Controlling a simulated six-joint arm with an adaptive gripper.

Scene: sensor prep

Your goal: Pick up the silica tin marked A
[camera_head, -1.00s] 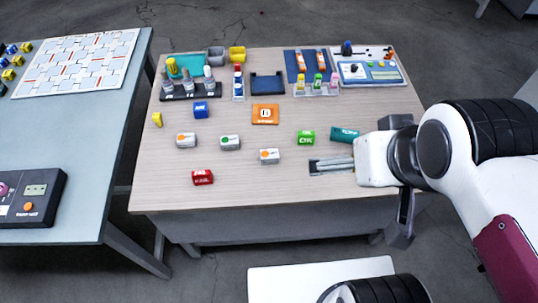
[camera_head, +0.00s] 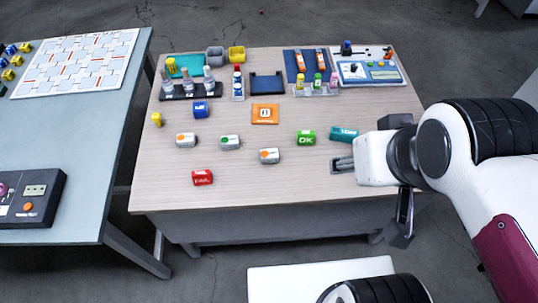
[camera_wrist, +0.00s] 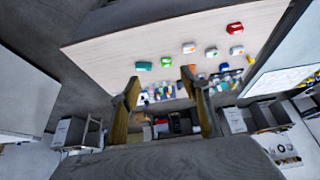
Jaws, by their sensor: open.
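Three small silver-white tins stand on the wooden table: one with an orange dot at left (camera_head: 186,140), one with a green dot (camera_head: 230,143), and one with an orange dot nearer the front (camera_head: 269,156). They also show in the wrist view: the front tin (camera_wrist: 189,47), the green-dotted tin (camera_wrist: 211,52) and the left tin (camera_wrist: 236,50). I cannot read which is marked A.
A red FAIL block (camera_head: 202,178) lies front left, a green OK block (camera_head: 306,138) and a teal block (camera_head: 343,134) near my gripper. An orange card (camera_head: 265,114) lies behind the tins. Racks and trays fill the back; the table's front middle is clear.

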